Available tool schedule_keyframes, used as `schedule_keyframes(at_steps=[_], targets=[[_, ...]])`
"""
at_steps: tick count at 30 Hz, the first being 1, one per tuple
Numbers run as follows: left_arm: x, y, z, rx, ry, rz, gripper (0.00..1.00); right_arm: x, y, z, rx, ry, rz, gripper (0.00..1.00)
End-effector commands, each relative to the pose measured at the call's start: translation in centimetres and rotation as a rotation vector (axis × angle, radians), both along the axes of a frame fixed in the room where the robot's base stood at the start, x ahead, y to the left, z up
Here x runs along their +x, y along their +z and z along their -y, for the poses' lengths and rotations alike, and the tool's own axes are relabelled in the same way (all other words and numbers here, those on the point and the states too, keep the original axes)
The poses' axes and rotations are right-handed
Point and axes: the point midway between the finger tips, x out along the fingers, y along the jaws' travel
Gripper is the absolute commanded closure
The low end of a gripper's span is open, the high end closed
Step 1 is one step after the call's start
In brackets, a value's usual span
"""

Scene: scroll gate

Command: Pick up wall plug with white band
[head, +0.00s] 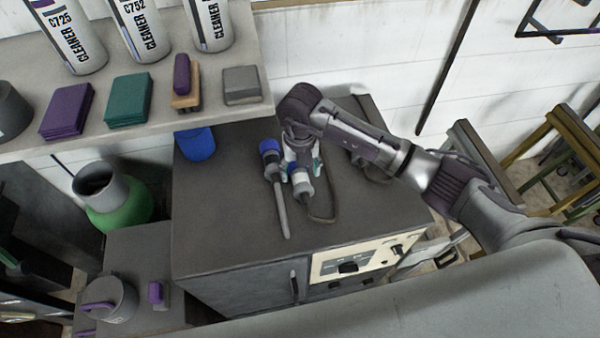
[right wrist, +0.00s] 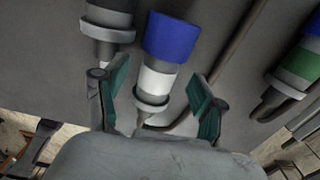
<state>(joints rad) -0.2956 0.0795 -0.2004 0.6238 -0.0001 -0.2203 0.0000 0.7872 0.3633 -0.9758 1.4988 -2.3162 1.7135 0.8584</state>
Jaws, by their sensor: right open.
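The wall plug with a white band (right wrist: 155,82) has a blue end and a grey collar, and lies on the grey cabinet top (head: 225,220). In the head view its white-banded part (head: 300,180) shows just below my right gripper (head: 302,163). In the right wrist view my right gripper (right wrist: 158,95) is open, with one green-padded finger on each side of this plug. I see gaps between the pads and the plug, so nothing is gripped. My left gripper is not in view.
A blue-ended plug (head: 269,148) lies left of the gripper in the head view. The right wrist view shows a green-banded plug (right wrist: 300,65) at right and a dark grey one (right wrist: 107,25) at left. A shelf (head: 150,140) with bottles and sponges stands left.

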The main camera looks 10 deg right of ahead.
Motion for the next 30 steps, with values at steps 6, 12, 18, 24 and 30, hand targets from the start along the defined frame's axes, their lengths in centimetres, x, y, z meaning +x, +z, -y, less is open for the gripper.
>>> schedule_keyframes(at_steps=[6, 12, 18, 24, 30], targets=[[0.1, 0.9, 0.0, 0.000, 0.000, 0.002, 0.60, 0.0, -2.1, 0.0, -0.001, 0.000, 0.000, 0.30], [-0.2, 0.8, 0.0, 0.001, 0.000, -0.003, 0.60, 0.0, -2.3, 0.0, -0.001, 0.001, 0.001, 0.30], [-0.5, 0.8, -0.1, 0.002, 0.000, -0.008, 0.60, 0.0, -2.3, 0.0, -0.001, 0.001, 0.001, 0.59], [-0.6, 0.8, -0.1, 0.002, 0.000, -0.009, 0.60, 0.0, -2.3, 0.0, -0.001, 0.001, 0.001, 0.92], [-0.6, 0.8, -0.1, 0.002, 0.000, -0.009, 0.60, 0.0, -2.2, 0.0, 0.000, 0.001, 0.002, 1.00]])
